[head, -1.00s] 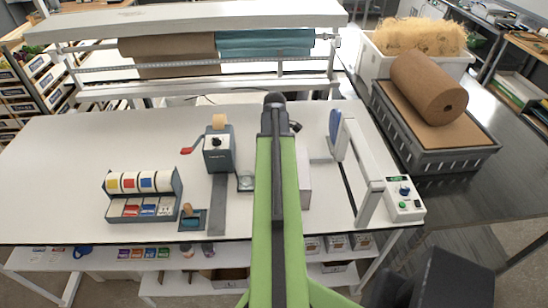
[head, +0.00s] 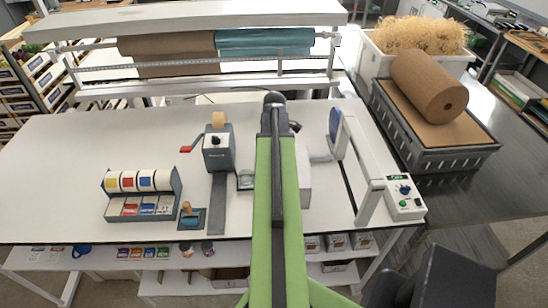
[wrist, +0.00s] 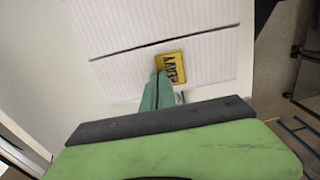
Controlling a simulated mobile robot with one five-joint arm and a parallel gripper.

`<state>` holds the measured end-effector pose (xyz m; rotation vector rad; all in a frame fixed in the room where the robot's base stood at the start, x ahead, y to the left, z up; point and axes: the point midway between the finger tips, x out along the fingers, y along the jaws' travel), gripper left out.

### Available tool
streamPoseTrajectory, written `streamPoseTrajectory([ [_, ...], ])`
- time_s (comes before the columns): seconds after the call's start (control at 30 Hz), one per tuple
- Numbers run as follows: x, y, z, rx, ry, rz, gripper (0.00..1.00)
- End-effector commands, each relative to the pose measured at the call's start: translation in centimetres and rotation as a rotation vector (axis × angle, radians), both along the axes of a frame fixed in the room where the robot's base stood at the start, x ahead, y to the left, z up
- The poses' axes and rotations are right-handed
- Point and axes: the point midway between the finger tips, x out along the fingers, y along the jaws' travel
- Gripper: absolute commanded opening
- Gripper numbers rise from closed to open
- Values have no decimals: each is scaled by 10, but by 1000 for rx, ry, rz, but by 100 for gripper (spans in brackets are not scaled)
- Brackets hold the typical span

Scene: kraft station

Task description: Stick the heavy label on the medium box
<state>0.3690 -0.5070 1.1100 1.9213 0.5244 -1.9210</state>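The heavy label (wrist: 174,66), a small yellow tag with dark lettering, shows in the wrist view at the tip of my gripper (wrist: 160,76). The green fingers look shut on its lower left part. The label lies over the top of a white box (wrist: 205,52) with a dark seam across it. I cannot tell whether the label touches the box. In the head view the white box (head: 305,175) is mostly hidden behind my green arm, with its right side showing. My fingertips are hidden there.
A label dispenser (head: 143,195) stands at the left of the white table (head: 60,170). A tape dispenser (head: 219,155) stands left of my arm, and a sealer (head: 365,170) to the right. A brown roll (head: 428,88) lies on a grey crate. The table's far left is clear.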

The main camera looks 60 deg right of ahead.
Motion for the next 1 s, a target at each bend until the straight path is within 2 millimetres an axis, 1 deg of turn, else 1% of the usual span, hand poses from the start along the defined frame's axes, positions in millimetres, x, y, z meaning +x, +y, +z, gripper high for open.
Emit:
streamPoseTrajectory([
  [0.17, 0, 0, 0, 0, 0, 0, 0],
  [0.37, 0, 0, 0, 0, 0, 1, 26],
  [0.7, 0, 0, 2, 0, 0, 1, 26],
  [1.0, 0, 1, 22, 0, 0, 1, 26],
])
